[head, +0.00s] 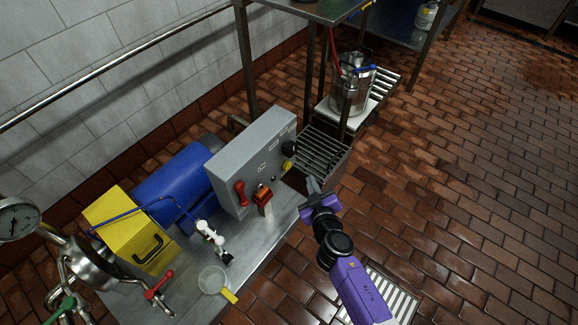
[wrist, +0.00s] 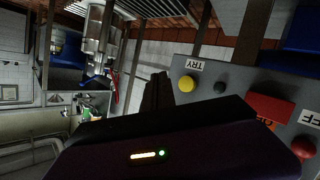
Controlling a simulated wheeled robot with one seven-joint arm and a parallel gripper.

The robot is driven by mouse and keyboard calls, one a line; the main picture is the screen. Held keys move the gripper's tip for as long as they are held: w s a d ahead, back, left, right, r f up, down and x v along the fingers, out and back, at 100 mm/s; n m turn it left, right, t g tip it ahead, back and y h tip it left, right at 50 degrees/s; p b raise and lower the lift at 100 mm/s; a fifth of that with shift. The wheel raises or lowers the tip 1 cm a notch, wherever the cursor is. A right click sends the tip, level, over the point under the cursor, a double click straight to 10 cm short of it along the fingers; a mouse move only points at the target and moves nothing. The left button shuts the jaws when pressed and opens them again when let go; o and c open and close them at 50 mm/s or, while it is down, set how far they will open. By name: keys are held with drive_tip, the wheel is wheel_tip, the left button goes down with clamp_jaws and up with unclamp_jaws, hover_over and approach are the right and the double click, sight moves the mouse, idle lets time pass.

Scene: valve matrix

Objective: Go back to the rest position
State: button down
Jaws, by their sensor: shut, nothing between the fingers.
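My gripper (head: 312,188) is shut and empty at the end of my purple arm in the head view. It is just in front of the right end of the grey control box (head: 250,160), near the yellow button (head: 288,165); I cannot tell whether it touches the box. In the wrist view the dark fingers (wrist: 157,92) point toward the gap left of the box, and the yellow button (wrist: 186,83) shows to their right.
A steel table (head: 190,290) holds a blue cylinder (head: 175,185), a yellow box (head: 130,230), a white valve (head: 208,232) and a clear cup (head: 212,280). A slatted rack (head: 325,148) and a metal pot (head: 350,85) stand behind. The tiled floor at the right (head: 470,170) is clear.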

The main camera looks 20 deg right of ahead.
idle(0.8)
wheel_tip(320, 180, up, 6)
drive_tip(key=s+a+n+t+y, duration=0.1)
drive_tip(key=s+a+y, duration=0.1)
drive_tip(key=s+r+m, duration=0.2)
drive_tip(key=s+r, duration=0.4)
drive_tip(key=s, duration=0.7)
drive_tip(key=s+d+r+m, duration=0.1)
drive_tip(key=s+r, duration=0.4)
drive_tip(key=s, duration=0.8)
drive_tip(key=s+r+m, duration=0.2)
drive_tip(key=s+r, duration=0.4)
drive_tip(key=s, duration=0.7)
wheel_tip(320, 180, up, 20)
drive_tip(key=p, duration=2)
drive_tip(key=shift+s+d+r+g+p, duration=0.2)
drive_tip(key=shift+d+r+g+p, duration=0.05)
drive_tip(key=shift+g+p, duration=0.05)
